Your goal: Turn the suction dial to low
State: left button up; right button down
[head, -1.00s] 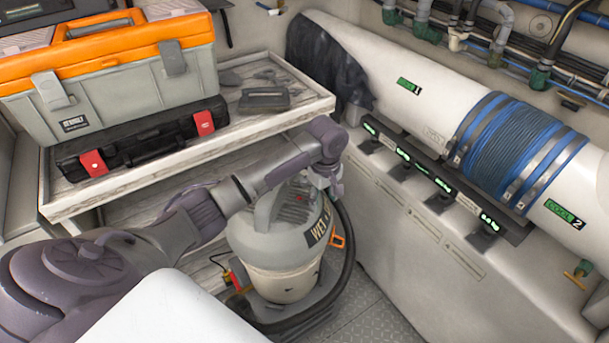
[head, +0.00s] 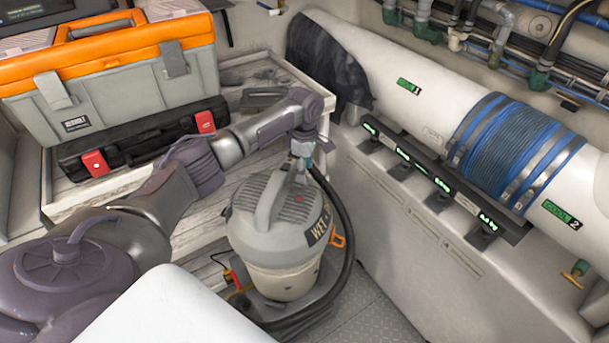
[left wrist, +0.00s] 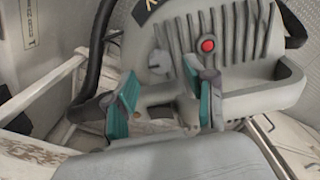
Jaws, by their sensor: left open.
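The grey wet/dry vacuum (head: 285,250) stands upright on the floor, with a ribbed top and a carrying handle (head: 268,208). In the left wrist view its top (left wrist: 245,30) fills the upper middle and right, with a round red control (left wrist: 208,45) on it. I cannot tell whether this is the suction dial, and no low mark is readable. My left gripper (head: 301,168) is above the far side of the vacuum's top. In the left wrist view the gripper (left wrist: 162,82) is open, its teal-padded fingers apart with nothing clearly held between them. My right gripper is not in view.
A black hose (head: 345,220) curves down the vacuum's right side. A wooden shelf (head: 190,180) on the left holds an orange-lidded toolbox (head: 110,75) and a black case (head: 140,140). A white tank (head: 400,75) and a pale locker wall (head: 440,250) bound the right.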

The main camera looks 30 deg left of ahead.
pick_arm(q)
jog(key=shift+f, duration=1.6)
grip_shut()
